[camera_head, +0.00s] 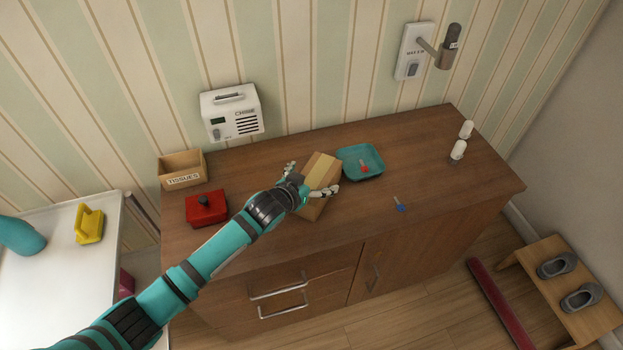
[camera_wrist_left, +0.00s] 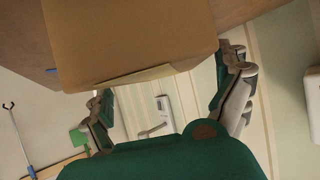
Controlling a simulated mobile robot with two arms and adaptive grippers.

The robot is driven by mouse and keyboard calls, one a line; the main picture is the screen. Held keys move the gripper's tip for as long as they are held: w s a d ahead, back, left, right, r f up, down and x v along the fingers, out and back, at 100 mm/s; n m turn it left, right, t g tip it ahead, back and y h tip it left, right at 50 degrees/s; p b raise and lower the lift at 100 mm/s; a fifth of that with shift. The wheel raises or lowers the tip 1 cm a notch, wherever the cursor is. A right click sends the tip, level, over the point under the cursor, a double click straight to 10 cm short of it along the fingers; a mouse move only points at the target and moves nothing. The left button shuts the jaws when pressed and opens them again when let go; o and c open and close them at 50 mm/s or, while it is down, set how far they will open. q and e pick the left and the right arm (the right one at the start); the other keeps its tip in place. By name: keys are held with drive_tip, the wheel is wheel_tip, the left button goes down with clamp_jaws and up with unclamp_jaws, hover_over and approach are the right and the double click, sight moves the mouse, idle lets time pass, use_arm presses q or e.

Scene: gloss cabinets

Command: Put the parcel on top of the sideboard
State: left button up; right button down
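The parcel (camera_head: 320,171), a brown cardboard box with a paler strip, is at the middle of the wooden sideboard (camera_head: 425,150) and appears to rest on its top. My left gripper (camera_head: 308,181) is at the parcel's near left side, its fingers spread. One finger is beside the parcel's left edge and the other crosses in front of it. In the left wrist view the parcel (camera_wrist_left: 135,40) fills the upper part, with the open fingers (camera_wrist_left: 168,85) at either side. I cannot tell whether they touch it. My right gripper is not in view.
On the sideboard are a red box (camera_head: 207,209), a tissue box (camera_head: 182,169), a teal tray (camera_head: 361,161), a blue-headed key (camera_head: 400,206) and two white cylinders (camera_head: 458,150). A white table (camera_head: 50,275) is at left. A shoe bench (camera_head: 565,285) stands at right. The sideboard's right part has free room.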

use_arm(q)
drive_tip(key=v, duration=1.2)
